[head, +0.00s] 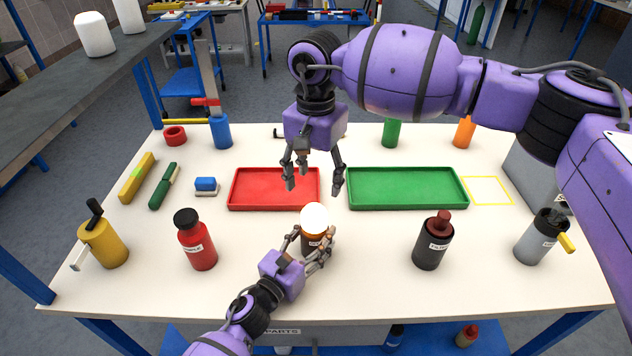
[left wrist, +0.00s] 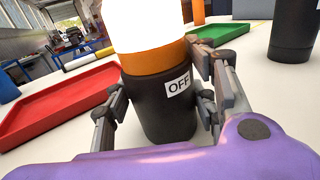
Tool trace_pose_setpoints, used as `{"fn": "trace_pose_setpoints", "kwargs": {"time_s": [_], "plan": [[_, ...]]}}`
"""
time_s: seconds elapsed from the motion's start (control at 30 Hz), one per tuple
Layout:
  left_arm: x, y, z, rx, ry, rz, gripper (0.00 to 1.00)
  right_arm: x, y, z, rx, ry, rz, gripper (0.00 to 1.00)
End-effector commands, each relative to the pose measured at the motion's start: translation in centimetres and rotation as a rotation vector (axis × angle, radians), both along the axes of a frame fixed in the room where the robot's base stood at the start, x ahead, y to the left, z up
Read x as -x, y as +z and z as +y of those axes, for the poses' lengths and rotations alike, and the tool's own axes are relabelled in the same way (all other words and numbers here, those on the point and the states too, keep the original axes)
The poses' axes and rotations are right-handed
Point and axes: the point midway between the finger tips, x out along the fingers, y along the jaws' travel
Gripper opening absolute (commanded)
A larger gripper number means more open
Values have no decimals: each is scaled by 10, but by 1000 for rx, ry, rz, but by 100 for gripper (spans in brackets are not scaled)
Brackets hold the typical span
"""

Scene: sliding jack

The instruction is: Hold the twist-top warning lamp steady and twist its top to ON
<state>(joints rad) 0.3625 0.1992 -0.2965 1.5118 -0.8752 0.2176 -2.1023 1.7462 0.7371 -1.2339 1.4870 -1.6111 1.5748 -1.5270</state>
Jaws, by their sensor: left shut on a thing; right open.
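The warning lamp (head: 314,218) stands upright near the front middle of the table, with a bright white dome, an orange collar and a dark body. In the left wrist view the lamp (left wrist: 158,62) shows a label reading OFF on its dark body. My left gripper (head: 318,253) is shut on the lamp's dark body, with fingers on both sides of it.
A red tray (head: 274,207) and a green tray (head: 408,207) lie behind the lamp. A red bottle (head: 197,246) and a yellow canister (head: 103,245) stand left. A black bottle (head: 432,247) and a grey canister (head: 536,242) stand right.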

Motion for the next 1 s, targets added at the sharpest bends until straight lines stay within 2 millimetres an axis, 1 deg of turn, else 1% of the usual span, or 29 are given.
{"fn": "trace_pose_setpoints", "kwargs": {"time_s": [0.2,0.23,0.37,0.67,0.77,0.87,1.0], "plan": [[0,0,0,0,-1,0,17,0,0,0,0,0,0,60],[0,0,0,0,-1,0,56,0,0,0,0,0,0,60],[0,0,0,0,0,0,73,0,0,0,0,0,0,60],[0,0,0,0,0,0,74,0,0,0,0,0,0,60],[4,-1,3,-1,0,1,74,0,0,0,0,0,0,60],[14,-1,10,0,1,2,74,0,0,0,0,0,0,60],[38,-2,25,-2,1,3,74,0,0,0,0,0,0,60]]}}
